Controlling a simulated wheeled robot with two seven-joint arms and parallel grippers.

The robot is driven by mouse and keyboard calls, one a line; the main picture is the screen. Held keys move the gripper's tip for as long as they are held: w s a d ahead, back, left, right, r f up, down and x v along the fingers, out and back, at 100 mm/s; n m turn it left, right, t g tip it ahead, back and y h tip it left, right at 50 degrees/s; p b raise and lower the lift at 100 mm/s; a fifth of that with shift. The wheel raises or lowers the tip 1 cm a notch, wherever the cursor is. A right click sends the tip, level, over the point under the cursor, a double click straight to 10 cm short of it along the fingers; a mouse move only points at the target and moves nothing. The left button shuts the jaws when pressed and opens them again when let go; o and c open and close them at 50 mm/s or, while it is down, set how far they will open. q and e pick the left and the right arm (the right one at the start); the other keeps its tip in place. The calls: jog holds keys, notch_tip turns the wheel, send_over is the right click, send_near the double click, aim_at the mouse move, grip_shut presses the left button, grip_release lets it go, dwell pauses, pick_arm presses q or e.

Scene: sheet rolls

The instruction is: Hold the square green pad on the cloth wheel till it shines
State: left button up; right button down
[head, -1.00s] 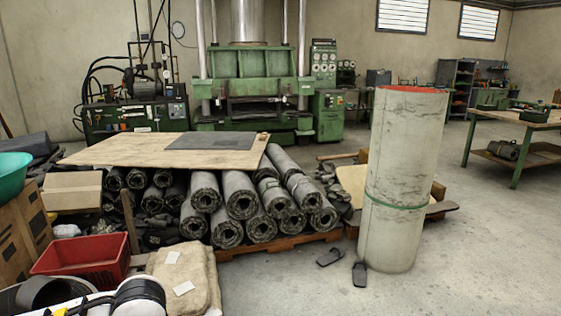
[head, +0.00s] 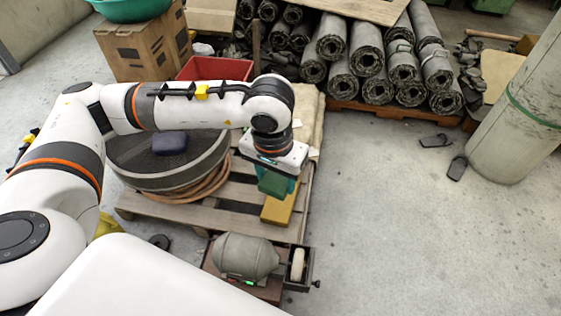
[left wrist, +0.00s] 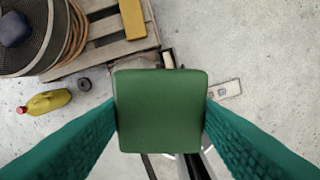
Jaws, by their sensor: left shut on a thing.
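The square green pad (left wrist: 160,110) is clamped between the two teal fingers of my left gripper (left wrist: 161,112) in the left wrist view. In the head view the pad (head: 273,184) hangs under my left gripper (head: 279,182), beside the yellow block and in the air. The pale cloth wheel (head: 297,264) sits at the right end of a grey motor (head: 244,257), nearer to me than the pad and apart from it. A green light shows on the motor's base. In the left wrist view the pad hides most of the motor. My right gripper is not in view.
A yellow block (head: 284,208) lies on the wooden pallet (head: 215,215), beside a big dark disc (head: 125,160) with a blue object (head: 170,144) on it. A yellow bottle (left wrist: 46,102) lies on the floor.

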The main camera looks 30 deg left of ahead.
pick_arm(q)
jog(key=w+d+r+t+h, duration=0.1)
jog(key=w+d+r+t, duration=0.15)
jog(key=r, duration=0.55)
jog(key=w+d+r+m+t, duration=0.1)
jog(key=w+d+r+t, duration=0.15)
jog(key=r, duration=0.45)
jog(key=w+d+r+t+h, duration=0.1)
jog(key=d+r+t, duration=0.3)
jog(key=r, duration=0.4)
jog(key=s+d+r+m+t+h+p, duration=0.1)
jog(key=s+d+r+t+h, duration=0.1)
jog(key=r, duration=0.8)
jog(key=s+d+r+m+t+h, duration=0.2)
jog(key=s+d+r, duration=0.4)
jog(key=r, duration=0.5)
jog(key=s+t+h, duration=0.1)
jog(key=s+t, duration=0.1)
jog(key=shift+s+d+r+m+t+p, duration=0.2)
jog(key=shift+d+m+t+p, duration=0.1)
jog(key=shift+t+p, duration=0.1)
jog(key=shift+w, duration=0.1)
